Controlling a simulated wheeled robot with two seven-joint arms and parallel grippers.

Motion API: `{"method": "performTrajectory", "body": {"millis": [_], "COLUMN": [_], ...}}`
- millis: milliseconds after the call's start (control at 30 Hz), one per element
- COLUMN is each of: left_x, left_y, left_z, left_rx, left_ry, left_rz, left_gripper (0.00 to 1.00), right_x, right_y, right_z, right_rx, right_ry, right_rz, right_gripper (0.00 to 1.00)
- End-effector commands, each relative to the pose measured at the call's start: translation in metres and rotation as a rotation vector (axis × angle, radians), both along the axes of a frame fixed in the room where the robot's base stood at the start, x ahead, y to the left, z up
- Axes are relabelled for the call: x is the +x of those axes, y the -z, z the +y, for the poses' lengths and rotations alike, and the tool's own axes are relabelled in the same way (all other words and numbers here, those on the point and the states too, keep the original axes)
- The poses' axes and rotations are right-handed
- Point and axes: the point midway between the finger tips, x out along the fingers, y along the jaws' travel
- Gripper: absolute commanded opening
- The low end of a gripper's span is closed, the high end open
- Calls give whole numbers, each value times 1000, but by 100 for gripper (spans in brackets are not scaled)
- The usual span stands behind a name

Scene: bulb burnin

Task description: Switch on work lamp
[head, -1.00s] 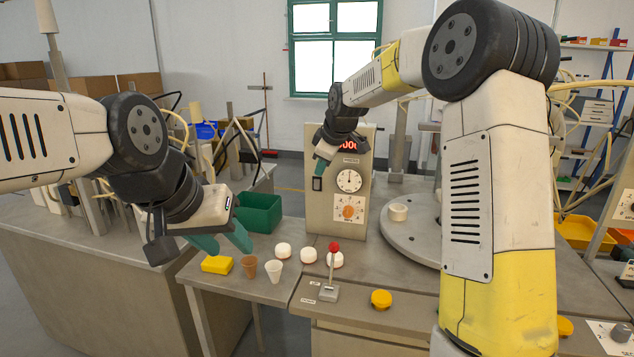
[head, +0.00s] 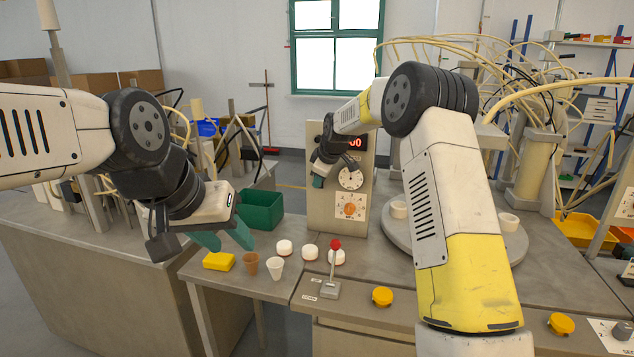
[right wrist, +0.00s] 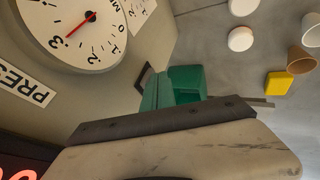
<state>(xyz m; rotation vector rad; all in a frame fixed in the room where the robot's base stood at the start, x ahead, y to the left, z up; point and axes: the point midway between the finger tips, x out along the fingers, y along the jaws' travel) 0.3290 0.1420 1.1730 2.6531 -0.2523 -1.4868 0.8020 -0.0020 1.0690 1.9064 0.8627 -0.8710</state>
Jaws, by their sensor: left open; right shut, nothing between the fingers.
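A grey control box (head: 320,215) stands on the bench with a red digit display (head: 357,143), a white dial (head: 350,178) and an orange knob (head: 349,210). No work lamp can be made out for certain. My right gripper (head: 318,181) is shut and empty in front of the box's left part, beside the dial. The right wrist view shows its green fingers (right wrist: 165,90) close to the box face; contact cannot be told. The dial with its red needle (right wrist: 72,30) is also there. My left gripper (head: 226,240) is open and empty above the left bench, near the green bin.
A red-topped lever (head: 335,246) stands at the bench front, near white domes (head: 309,252) and a yellow button (head: 382,296). A green bin (head: 262,210), yellow block (head: 219,261), brown cup (head: 250,263) and white cup (head: 275,268) are further left. A round plate (head: 400,232) lies behind my right arm.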

Motion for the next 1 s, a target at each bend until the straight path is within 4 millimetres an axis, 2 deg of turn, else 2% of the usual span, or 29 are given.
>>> {"method": "performTrajectory", "body": {"millis": [667,1000], "left_x": [0,0], "left_y": [0,0], "left_z": [0,0], "left_rx": [0,0], "left_ry": [0,0], "left_rz": [0,0], "left_gripper": [43,43], "right_x": [5,6], "right_y": [1,-13], "right_z": [-2,-2], "right_rx": [0,0], "right_ry": [1,2], "right_rz": [-3,-6], "right_gripper": [0,0]}}
